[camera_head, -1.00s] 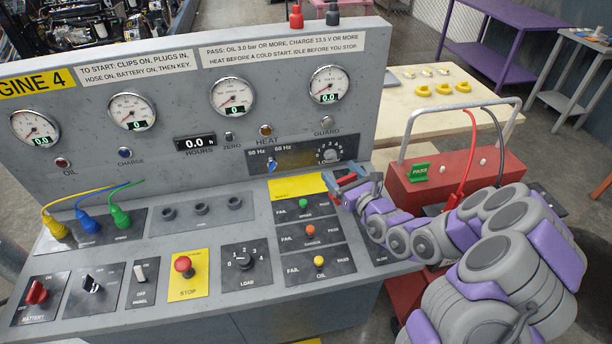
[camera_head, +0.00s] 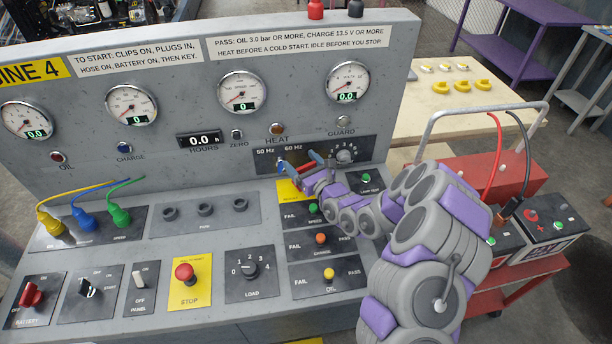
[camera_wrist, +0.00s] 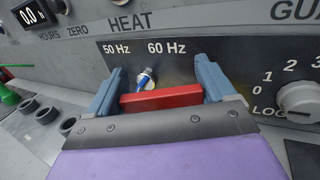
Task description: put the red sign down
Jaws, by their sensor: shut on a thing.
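My gripper (camera_head: 308,168) is shut on the red sign (camera_head: 316,157), just in front of the upright panel and below the 50 Hz / 60 Hz labels. In the wrist view my gripper (camera_wrist: 160,84) has a blue finger at each end of the red sign (camera_wrist: 160,97), which shows as a narrow red bar. Its face and any lettering are not visible. The blue-tipped Hz switch (camera_wrist: 147,78) stands just beyond the sign. A yellow patch (camera_head: 288,191) on the sloping desk below is mostly hidden by my gripper and arm.
FAIL/PASS plates with a green, an orange (camera_head: 320,238) and a yellow knob lie below my arm. A red trolley (camera_head: 520,172) with a battery stands at right. Plug sockets (camera_head: 205,210) sit to the left.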

